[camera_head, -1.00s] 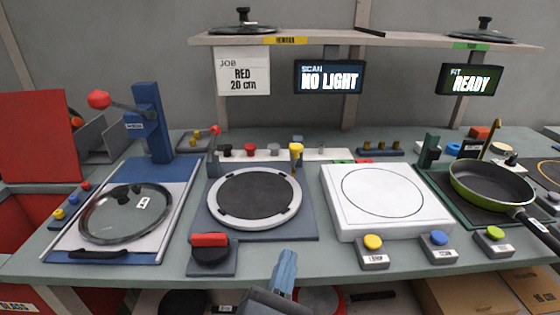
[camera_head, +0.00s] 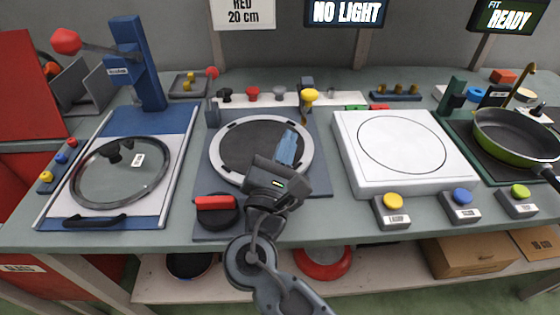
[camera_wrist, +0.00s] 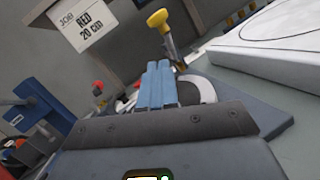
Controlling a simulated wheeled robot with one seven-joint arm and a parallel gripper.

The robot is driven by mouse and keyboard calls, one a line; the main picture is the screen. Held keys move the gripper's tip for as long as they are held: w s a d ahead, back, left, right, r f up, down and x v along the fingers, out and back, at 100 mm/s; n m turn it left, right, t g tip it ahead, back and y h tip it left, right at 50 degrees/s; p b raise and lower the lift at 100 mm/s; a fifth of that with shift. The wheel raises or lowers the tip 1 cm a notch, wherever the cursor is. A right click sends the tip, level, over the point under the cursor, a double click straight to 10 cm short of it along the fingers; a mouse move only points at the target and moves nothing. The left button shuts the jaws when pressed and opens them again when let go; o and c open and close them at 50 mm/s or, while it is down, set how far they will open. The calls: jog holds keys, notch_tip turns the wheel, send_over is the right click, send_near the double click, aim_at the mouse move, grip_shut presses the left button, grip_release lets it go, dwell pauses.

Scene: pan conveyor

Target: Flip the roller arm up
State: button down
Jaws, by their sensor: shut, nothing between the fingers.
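The turntable (camera_head: 237,174) has a grey disc with a light ring on a dark base. A short yellow-knobbed arm (camera_head: 309,96), which looks like the roller arm, stands at its back right edge; its lower part is small and hard to make out. It also shows in the wrist view (camera_wrist: 159,21), beyond the fingertips. A red-knobbed lever (camera_head: 211,73) stands at the turntable's back left. My gripper (camera_head: 288,146) is shut and empty, with blue fingers over the right part of the disc, in front of the yellow knob and apart from it. The fingers show in the wrist view (camera_wrist: 158,70).
A red-handled dark knob (camera_head: 216,204) sits at the turntable's front left. A white plate unit (camera_head: 400,180) stands close on the right. A glass lid (camera_head: 118,188) lies on the left station below a blue post (camera_head: 136,60). Small coloured knobs (camera_head: 252,93) line the back.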

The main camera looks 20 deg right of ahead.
aim_at(303, 97)
jog(key=w+d+r, duration=0.2)
jog(key=shift+w+d+r+p, duration=0.2)
jog(key=shift+d+p, duration=0.1)
jog(key=shift+p, duration=0.1)
jog(key=shift+w+d+r, duration=0.25)
jog(key=shift+d+r, duration=0.25)
jog(key=shift+r, duration=0.1)
